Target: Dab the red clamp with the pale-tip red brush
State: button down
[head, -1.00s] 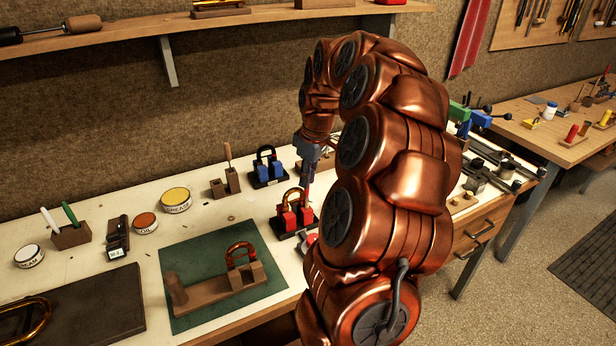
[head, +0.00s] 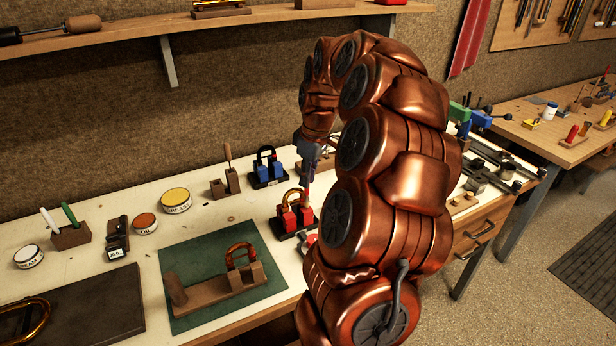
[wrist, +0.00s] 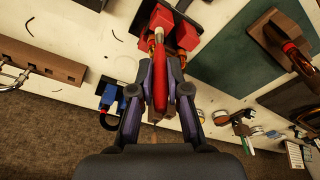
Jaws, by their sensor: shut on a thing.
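The red clamp (head: 290,218) stands upright on a dark base on the white bench, with a curved brass piece in it. In the wrist view the red clamp (wrist: 185,36) is at the top centre. My gripper (head: 309,182) is above and just right of it in the head view. In the wrist view my gripper (wrist: 160,88) is shut on the red brush (wrist: 160,70). The brush's pale tip (wrist: 158,33) points at the clamp and overlaps its red part; I cannot tell whether they touch.
A blue clamp (head: 267,172) stands behind the red one. A green mat (head: 195,258) with a wooden stand (head: 215,292) lies to the left. A brown block (head: 217,189), a grease tin (head: 176,200) and an oil tin (head: 145,223) are further left.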

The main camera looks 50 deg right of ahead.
jog(key=shift+r+p, duration=0.6)
jog(key=shift+r, duration=2.7)
